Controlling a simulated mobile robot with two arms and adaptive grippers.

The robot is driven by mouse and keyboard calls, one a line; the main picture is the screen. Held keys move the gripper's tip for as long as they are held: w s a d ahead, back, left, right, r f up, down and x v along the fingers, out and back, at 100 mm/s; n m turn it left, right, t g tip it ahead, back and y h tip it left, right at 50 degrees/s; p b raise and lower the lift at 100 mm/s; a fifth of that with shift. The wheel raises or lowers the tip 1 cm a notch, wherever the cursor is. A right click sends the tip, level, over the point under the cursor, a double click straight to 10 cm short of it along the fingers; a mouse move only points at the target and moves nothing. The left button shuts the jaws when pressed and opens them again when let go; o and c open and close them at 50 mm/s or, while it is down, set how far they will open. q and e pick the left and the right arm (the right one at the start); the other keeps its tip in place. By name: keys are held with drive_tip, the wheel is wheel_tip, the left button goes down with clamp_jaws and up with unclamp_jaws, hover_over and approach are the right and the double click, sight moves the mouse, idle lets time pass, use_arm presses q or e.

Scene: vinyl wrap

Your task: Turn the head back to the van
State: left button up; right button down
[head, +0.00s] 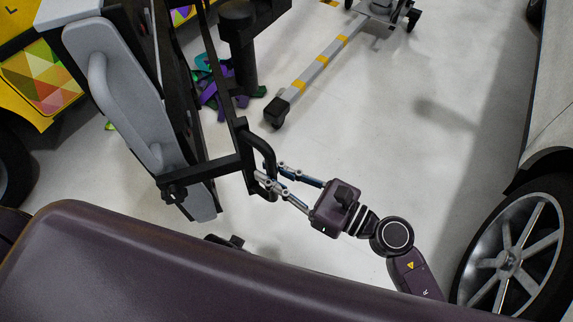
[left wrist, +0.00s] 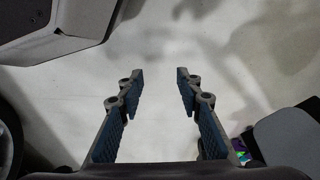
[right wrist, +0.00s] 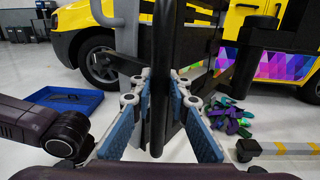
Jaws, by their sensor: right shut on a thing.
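The yellow van (head: 25,75) with a bright triangle-patterned wrap is cut off at the left of the head view. More of it shows at the back of the right wrist view (right wrist: 262,25), partly hidden by black frame parts. My right gripper (head: 268,178) is shut on a black curved handle (head: 262,146) of a black and grey wheeled-looking stand. In the right wrist view the handle (right wrist: 161,75) stands upright between the fingers. My left gripper (left wrist: 159,76) shows only in the left wrist view, open and empty above the pale floor.
A silver vehicle's wheel (head: 512,255) stands close at the right. A stand leg with yellow bands (head: 318,72) lies across the floor. Purple and green scraps (head: 214,90) are heaped behind the black frame. A blue tray (right wrist: 65,98) is on the floor. The middle-right floor is clear.

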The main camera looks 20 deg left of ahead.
drive_tip(key=shift+s+a+f, duration=0.2)
drive_tip(key=shift+s+a, duration=0.2)
drive_tip(key=shift+a, duration=0.1)
drive_tip(key=c, duration=1.8)
unclamp_jaws()
drive_tip(key=shift+r, duration=0.1)
drive_tip(key=shift+c, duration=0.2)
drive_tip(key=shift+d, duration=0.1)
drive_tip(key=v, duration=1.1)
drive_tip(key=shift+d, duration=0.35)
drive_tip(key=shift+s+r, duration=0.1)
